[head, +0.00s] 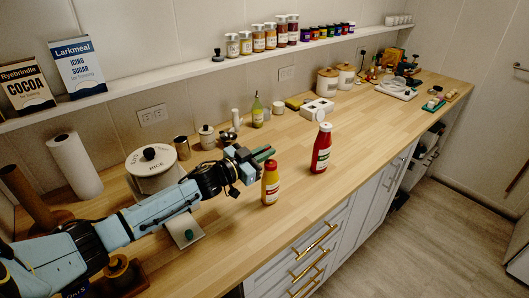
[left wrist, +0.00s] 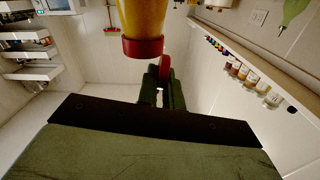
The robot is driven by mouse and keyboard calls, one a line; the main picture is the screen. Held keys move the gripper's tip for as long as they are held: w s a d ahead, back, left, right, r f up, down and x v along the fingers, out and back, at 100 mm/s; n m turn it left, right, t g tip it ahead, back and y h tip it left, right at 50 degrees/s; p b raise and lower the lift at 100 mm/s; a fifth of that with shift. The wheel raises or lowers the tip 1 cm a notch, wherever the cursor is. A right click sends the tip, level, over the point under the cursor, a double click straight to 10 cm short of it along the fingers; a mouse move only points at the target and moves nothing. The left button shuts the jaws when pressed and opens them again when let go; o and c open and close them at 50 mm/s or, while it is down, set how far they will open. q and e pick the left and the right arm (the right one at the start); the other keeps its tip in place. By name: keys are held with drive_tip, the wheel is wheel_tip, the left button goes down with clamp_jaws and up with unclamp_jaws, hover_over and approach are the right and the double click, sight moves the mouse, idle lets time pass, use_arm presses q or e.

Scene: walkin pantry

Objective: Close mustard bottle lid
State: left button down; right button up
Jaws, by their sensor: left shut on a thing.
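The yellow mustard bottle (head: 270,187) with a red top stands upright on the wooden counter. In the left wrist view the yellow bottle (left wrist: 143,15) and its red collar (left wrist: 143,48) show at the top. My left gripper (head: 265,153) is just above the bottle's top. In the left wrist view its green fingers (left wrist: 164,88) are shut on a red piece, the mustard bottle lid (left wrist: 165,68), which stands out beside the collar. The exact angle of the lid is hard to tell. My right gripper is not in view.
A red ketchup bottle (head: 321,149) stands right of the mustard. A rice canister (head: 152,166) stands behind my left arm. A green bottle (head: 257,112) and small jars line the wall. The counter's front edge is close, with drawers (head: 305,262) below.

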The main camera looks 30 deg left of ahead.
use_arm(q)
drive_tip(key=c, duration=1.5)
unclamp_jaws()
drive_tip(key=shift+c, duration=0.2)
drive_tip(key=shift+s, duration=0.1)
drive_tip(key=v, duration=1.3)
drive_tip(key=shift+b, duration=0.4)
drive_tip(key=shift+a, duration=0.1)
